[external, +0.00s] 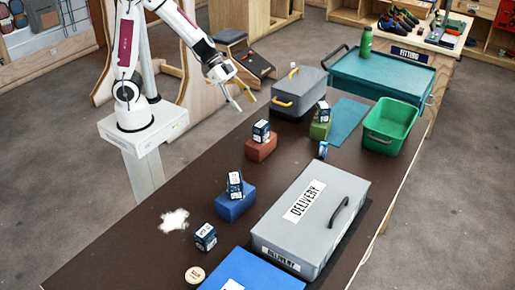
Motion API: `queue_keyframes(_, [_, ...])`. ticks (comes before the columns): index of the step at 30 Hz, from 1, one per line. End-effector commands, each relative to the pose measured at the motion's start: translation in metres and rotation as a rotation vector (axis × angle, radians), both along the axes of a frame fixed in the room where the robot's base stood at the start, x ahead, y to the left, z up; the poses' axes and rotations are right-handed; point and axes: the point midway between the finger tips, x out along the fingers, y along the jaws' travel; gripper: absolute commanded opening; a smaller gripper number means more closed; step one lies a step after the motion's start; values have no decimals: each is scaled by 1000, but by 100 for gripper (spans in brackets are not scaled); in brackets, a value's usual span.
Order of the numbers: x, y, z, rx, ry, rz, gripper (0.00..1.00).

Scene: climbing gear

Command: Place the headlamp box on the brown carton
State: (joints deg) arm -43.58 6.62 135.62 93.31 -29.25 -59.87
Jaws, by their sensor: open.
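The brown carton (261,149) is a low reddish-brown block on the dark table, with a small dark box (261,130) on its top. Similar small dark boxes with white print stand on the blue block (236,205), on the green block (319,130), and directly on the table (205,238). The print is too small to tell which is the headlamp box.
A large grey DELIVERY case (337,228) and a blue case (244,274) fill the near right. A grey toolbox (299,98), teal tray (382,75) and green bin (388,128) stand behind. White powder (174,220) and a round tin (194,274) lie at the near left.

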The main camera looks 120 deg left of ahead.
Motion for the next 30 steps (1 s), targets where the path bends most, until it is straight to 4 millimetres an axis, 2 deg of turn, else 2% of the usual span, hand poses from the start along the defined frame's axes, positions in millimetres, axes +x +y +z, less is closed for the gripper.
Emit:
queue_keyframes(14, [0, 0, 0, 1, 0, -1, 56])
queue_keyframes(19, [3, 1, 6, 23, -8, 8, 56])
queue_keyframes(23, [7, 3, 20, 72, -27, 31, 56])
queue_keyframes(30, [11, 5, 65, 212, -71, 123, 56])
